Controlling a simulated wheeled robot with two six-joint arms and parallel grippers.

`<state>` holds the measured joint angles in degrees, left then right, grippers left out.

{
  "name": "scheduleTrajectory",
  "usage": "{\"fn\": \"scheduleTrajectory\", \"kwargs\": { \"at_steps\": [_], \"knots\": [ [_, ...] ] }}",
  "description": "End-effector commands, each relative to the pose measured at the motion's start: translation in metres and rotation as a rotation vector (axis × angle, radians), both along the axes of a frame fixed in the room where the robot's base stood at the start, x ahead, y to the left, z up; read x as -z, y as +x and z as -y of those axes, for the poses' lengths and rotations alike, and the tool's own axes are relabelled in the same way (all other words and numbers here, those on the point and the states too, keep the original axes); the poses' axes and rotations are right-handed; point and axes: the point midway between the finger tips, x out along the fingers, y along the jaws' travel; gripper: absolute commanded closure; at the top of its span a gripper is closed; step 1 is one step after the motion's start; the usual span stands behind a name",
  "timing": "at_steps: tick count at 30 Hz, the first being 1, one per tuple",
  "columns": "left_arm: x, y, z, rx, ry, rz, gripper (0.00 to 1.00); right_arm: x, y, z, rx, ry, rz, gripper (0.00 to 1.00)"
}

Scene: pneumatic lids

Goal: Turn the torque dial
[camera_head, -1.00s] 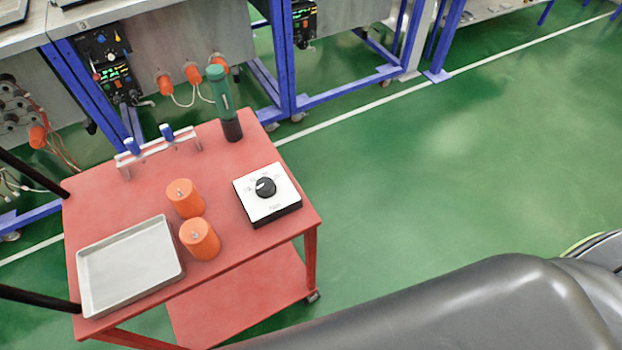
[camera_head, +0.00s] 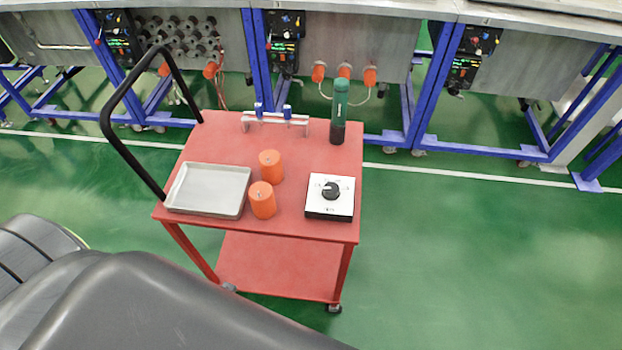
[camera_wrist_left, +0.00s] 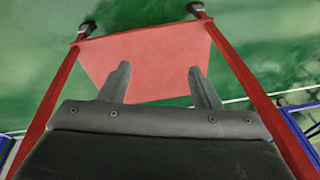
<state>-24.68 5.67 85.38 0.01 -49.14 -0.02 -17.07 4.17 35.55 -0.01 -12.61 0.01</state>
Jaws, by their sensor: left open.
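The torque dial is a black round knob (camera_head: 331,189) with a white pointer on a white-topped box (camera_head: 343,209) with dark sides. The box sits near the front right corner of the red cart's top (camera_head: 215,138). In the left wrist view my left gripper (camera_wrist_left: 158,82) has its two fingers spread apart with nothing between them. Behind them is the cart's red lower shelf (camera_wrist_left: 150,55). The dial is not in the left wrist view. In the head view neither gripper shows.
Two orange cylinders (camera_head: 262,201) and a grey tray (camera_head: 205,190) are left of the dial box. A green and black tool (camera_head: 339,112) stands behind it. A rack with blue pieces (camera_head: 273,119) is at the back. Green floor is clear to the right.

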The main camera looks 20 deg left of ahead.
Motion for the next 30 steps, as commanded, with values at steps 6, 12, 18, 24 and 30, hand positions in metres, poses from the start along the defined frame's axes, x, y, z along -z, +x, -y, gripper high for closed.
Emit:
{"fn": "scheduleTrajectory", "kwargs": {
  "at_steps": [6, 12, 18, 24, 30],
  "knots": [
    [-0.120, 0.031, 0.003, 0.010, 0.008, 0.046, 0.43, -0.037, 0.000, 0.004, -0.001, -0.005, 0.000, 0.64],
    [-0.225, 0.055, 0.014, 0.058, -0.005, 0.082, 0.43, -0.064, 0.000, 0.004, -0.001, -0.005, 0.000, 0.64],
    [-0.321, 0.108, 0.045, 0.268, -0.068, 0.111, 0.43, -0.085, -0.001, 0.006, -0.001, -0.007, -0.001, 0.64],
    [-0.360, 0.172, 0.076, 0.537, -0.126, 0.115, 0.43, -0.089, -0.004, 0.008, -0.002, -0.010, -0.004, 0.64],
    [-0.397, 0.227, 0.101, 0.784, -0.162, 0.122, 0.43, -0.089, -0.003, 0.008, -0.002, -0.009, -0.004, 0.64]
  ]
}}
